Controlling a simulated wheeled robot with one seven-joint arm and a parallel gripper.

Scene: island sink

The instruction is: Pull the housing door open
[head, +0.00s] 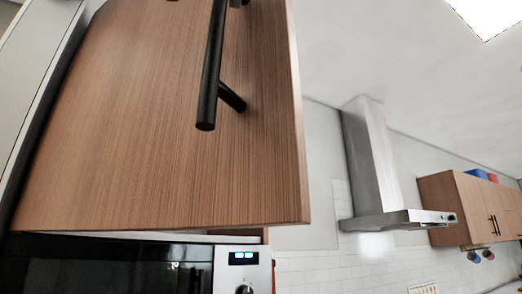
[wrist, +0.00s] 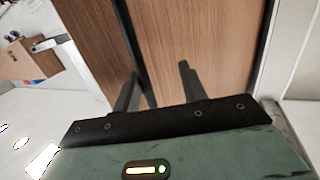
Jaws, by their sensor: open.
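The housing door (head: 150,150) is a wood-grain panel above a microwave, filling the upper left of the head view. A black bar handle (head: 212,70) runs nearly vertical on its face, near its right edge. My gripper (wrist: 157,84) shows only in the wrist view, with its two dark fingers apart. The door (wrist: 210,45) fills the background there. The dark handle bar (wrist: 134,50) runs down between the fingers in that picture; I cannot tell whether either finger touches it. The door looks shut or nearly so.
The microwave (head: 100,265) sits directly below the door. A steel range hood (head: 375,170) and a wooden wall cabinet (head: 470,205) are farther off at the right. The space just right of the door looks free.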

